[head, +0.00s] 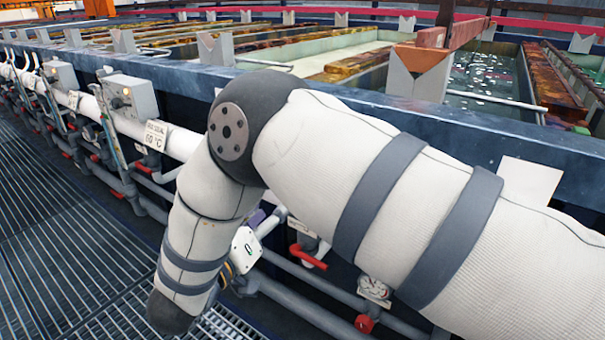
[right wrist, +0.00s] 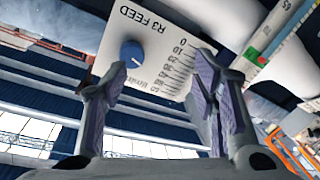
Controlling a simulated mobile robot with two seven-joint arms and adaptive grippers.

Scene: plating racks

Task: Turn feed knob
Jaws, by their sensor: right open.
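The feed knob (right wrist: 132,53) is a small round blue dial with a pale pointer mark. It sits on a white plate labelled R3 FEED (right wrist: 150,22), which appears upside down in the right wrist view, with a numbered scale beside the knob. My right gripper (right wrist: 160,72) is open, its two purple-padded fingers spread before the plate. The left-hand fingertip overlaps the area just below the knob; I cannot tell whether it touches. Nothing is between the fingers. In the head view my right arm hides most of this gripper and the knob cannot be made out. My left gripper is not in view.
Tanks with a dark blue rim (head: 180,75) run along the back. Below are a white pipe (head: 180,140), grey control boxes (head: 130,95), a red valve handle (head: 308,257) and a gauge (head: 373,287). The grated walkway (head: 50,240) at left is clear.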

